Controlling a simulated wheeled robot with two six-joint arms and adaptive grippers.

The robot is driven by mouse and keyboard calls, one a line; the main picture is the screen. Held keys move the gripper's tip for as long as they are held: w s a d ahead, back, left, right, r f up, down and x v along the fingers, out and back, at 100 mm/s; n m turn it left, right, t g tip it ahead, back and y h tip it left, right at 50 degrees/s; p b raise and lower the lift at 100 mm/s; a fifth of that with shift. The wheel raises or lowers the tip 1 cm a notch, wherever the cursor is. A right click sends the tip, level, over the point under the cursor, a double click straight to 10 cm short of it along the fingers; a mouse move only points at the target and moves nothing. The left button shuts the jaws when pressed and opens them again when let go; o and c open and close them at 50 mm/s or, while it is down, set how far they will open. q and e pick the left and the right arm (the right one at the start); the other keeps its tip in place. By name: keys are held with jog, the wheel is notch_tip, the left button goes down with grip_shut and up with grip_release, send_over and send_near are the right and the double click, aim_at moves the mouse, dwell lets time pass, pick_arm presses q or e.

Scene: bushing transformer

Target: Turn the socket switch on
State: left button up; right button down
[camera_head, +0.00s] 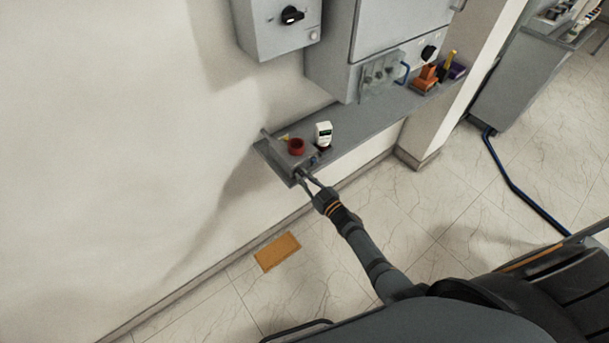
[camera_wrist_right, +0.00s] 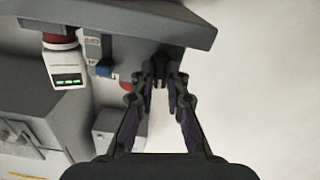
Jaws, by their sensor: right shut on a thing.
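A grey socket box (camera_head: 284,158) with a red round part (camera_head: 296,146) on top sits at the left end of a wall shelf. My right gripper (camera_head: 302,177) reaches it from the front, low at its near side. In the right wrist view, the right gripper (camera_wrist_right: 160,76) has its fingertips close together on a small dark part at the box, which I take as the socket switch. The fingers hide most of that part, so its turned position cannot be told. My left gripper is not in view.
A white device (camera_head: 323,133) stands right beside the box; its green display (camera_wrist_right: 69,82) shows in the wrist view. The shelf (camera_head: 370,121) runs right to orange and purple items. Grey cabinets (camera_head: 275,30) hang above. Open floor lies in front.

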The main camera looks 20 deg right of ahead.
jog(key=shift+m+p, duration=0.35)
jog(key=shift+m, duration=0.65)
jog(key=shift+f, duration=0.1)
jog(key=c, duration=1.6)
grip_release()
jog(key=shift+c, duration=0.2)
jog(key=v, duration=1.2)
